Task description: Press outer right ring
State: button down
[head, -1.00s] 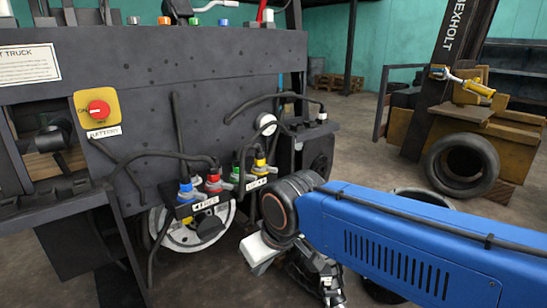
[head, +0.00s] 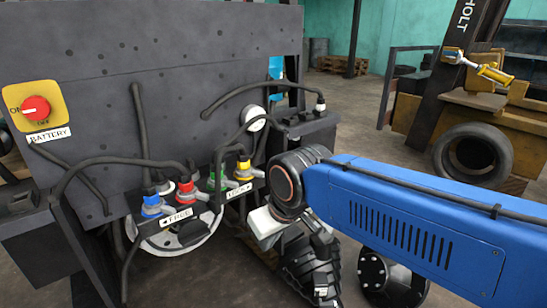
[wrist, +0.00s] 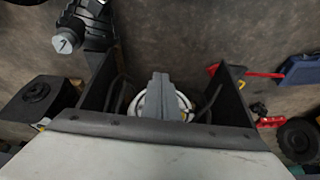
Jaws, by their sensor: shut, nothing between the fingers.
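Several dark cable plugs with coloured rings stand in a row low on the dark machine front in the head view: blue (head: 151,202), red (head: 185,187), green (head: 217,181) and yellow (head: 243,166). The yellow ring is the outermost on the right. White label plates sit in front of them. My arm's wrist is just right of and below the yellow ring, apart from it in the picture. My gripper (wrist: 160,88) shows in the wrist view as a narrow grey wedge, shut and empty. In the head view I cannot make out its fingertips. No coloured ring is clearly visible in the wrist view.
A red battery knob (head: 36,107) on a yellow plate sits at the left of the panel. Black cables (head: 140,120) loop around the plugs. A tyre (head: 472,158) leans at the right. Bare floor (head: 352,105) lies behind the machine.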

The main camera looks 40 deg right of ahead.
jog(key=w+d+r+m+g+y, duration=0.1)
jog(key=w+d+r+m+g, duration=0.2)
jog(key=w+r, duration=0.35)
jog(key=w+d+r+m+g, duration=0.1)
jog(key=w+d+r+m, duration=0.3)
jog(key=w+d+r, duration=0.3)
jog(key=w+d+r+m+g+y, duration=0.2)
jog(key=w+d+r+m+g, duration=0.1)
jog(key=w+d, duration=0.7)
jog(key=shift+w+d+m+y, duration=0.15)
jog(key=shift+w+m+y, duration=0.25)
jog(key=shift+w+m, duration=0.3)
jog(key=s+a+f, duration=0.4)
jog(key=a+f, duration=0.2)
jog(key=f, duration=0.3)
jog(key=shift+a+f, duration=0.15)
jog(key=shift+a, duration=0.15)
